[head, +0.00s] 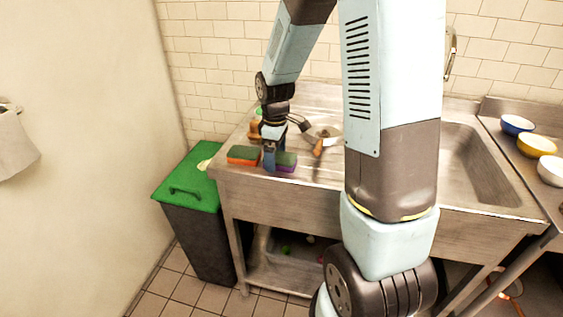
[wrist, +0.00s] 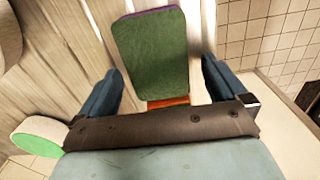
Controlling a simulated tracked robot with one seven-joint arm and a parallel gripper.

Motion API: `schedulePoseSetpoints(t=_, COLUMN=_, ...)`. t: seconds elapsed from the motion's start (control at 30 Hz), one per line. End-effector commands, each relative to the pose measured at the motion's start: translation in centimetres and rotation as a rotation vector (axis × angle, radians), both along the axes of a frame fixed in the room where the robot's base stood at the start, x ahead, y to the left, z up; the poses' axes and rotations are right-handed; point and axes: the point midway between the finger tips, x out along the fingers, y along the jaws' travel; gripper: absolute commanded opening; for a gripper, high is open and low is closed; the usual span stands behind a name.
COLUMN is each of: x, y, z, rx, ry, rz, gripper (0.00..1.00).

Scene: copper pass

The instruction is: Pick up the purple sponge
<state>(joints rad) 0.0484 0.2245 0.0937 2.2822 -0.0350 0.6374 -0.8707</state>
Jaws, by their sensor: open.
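The purple sponge (head: 286,167) lies on the steel counter near its front edge, with a green pad on top. In the wrist view the purple sponge (wrist: 150,50) shows its green face with a purple rim, between my two fingers. My gripper (head: 269,163) is open and low over the counter at the sponge's left end in the head view. I cannot tell whether the fingers touch it. An orange sponge (head: 243,154) with a green top lies just left of my gripper. Its orange edge (wrist: 168,102) shows behind my gripper in the wrist view.
A dark bin with a green lid (head: 190,178) stands left of the counter. A pan-like dish (head: 322,131) with a wooden-handled item lies behind and right of the sponge. The sink basin (head: 475,165) and several bowls (head: 517,124) are farther right. A tiled wall rises behind.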

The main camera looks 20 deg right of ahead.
Motion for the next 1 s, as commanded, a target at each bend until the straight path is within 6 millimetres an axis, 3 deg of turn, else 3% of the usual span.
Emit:
schedulePoseSetpoints(t=0.2, x=0.03, y=0.02, z=-0.03, rx=0.0, ry=-0.001, rz=0.0, gripper=0.99)
schedulePoseSetpoints(t=0.8, x=0.01, y=0.05, z=-0.02, rx=0.0, ry=-0.001, rz=0.0, gripper=0.41)
schedulePoseSetpoints(t=1.0, x=0.01, y=0.07, z=-0.01, rx=0.0, ry=-0.001, rz=0.001, gripper=0.4)
